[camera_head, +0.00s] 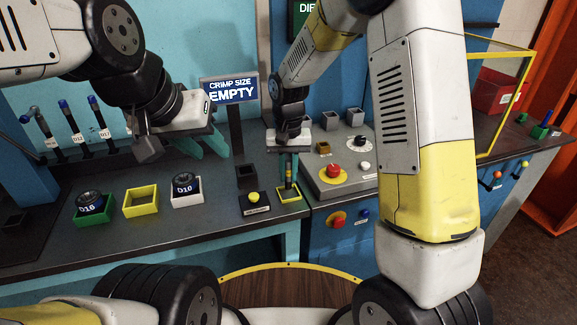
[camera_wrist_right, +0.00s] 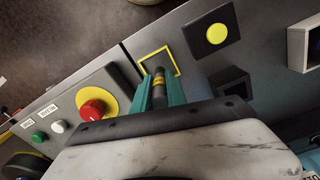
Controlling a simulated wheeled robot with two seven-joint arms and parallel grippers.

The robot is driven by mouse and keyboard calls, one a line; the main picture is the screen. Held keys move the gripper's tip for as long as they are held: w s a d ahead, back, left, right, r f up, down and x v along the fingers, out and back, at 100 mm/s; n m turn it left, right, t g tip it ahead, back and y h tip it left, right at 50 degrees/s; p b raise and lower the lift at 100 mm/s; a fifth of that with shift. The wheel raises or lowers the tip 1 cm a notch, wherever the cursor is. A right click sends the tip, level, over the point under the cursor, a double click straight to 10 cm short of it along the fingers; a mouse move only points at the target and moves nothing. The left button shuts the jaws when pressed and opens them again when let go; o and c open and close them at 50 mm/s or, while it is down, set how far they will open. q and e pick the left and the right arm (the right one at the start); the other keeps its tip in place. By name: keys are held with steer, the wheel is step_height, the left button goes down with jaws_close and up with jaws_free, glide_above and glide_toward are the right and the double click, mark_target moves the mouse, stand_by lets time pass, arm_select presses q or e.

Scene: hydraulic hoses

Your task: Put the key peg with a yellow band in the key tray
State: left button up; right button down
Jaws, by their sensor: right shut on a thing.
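The key peg, dark with a yellow band, stands upright between the teal fingers of my right gripper (camera_head: 289,165). The peg (camera_wrist_right: 160,88) shows most clearly in the right wrist view, where my right gripper (camera_wrist_right: 160,95) is shut on it. The key tray (camera_head: 280,198) is a small square with a yellow rim on the bench's front right. In the right wrist view the tray (camera_wrist_right: 143,56) lies just beyond the peg's end. The peg's lower end overlaps the tray; I cannot tell whether it touches the floor. My left gripper (camera_head: 203,146) is open and empty above the bench.
A yellow button box (camera_head: 255,204) stands just left of the tray. A control panel with a red button (camera_head: 334,170) is to its right. Green, yellow and white bins (camera_head: 141,201) stand further left, two holding dark fittings. A sign (camera_head: 231,90) reads EMPTY.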

steer(key=shift+f, duration=1.25)
steer(key=shift+f, duration=0.15)
steer(key=c, duration=1.3)
jaws_free()
steer(key=shift+c, duration=0.2)
